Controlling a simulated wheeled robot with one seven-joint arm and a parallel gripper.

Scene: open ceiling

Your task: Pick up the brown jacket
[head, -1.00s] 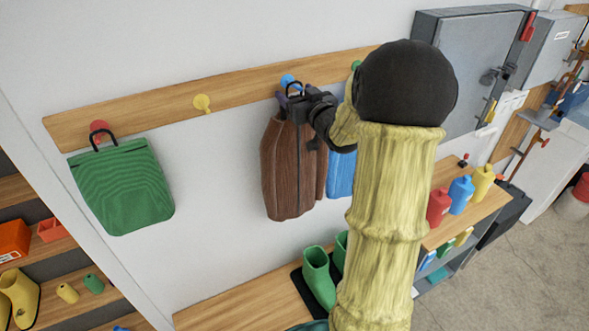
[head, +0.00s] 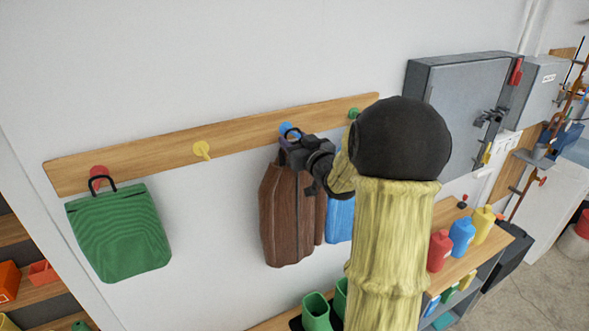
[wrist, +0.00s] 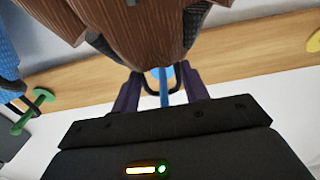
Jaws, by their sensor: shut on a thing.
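The brown jacket (head: 287,217) hangs against the wall below the blue peg (head: 287,131) on the wooden rail. My gripper (head: 289,144) is at the jacket's top, just in front of the blue peg, and is shut on it. In the wrist view, the jacket (wrist: 140,32) fills the top middle, beyond the purple fingers (wrist: 163,95). The blue peg (wrist: 162,80) shows between the fingers. Whether the jacket's loop is still around the peg is hard to tell.
A green bag (head: 118,232) hangs from the red peg at left. The yellow peg (head: 203,151) is bare. A blue garment (head: 339,219) hangs close at the jacket's right, partly behind my arm. Green boots (head: 317,312) stand below. Bottles (head: 462,237) stand on a shelf at right.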

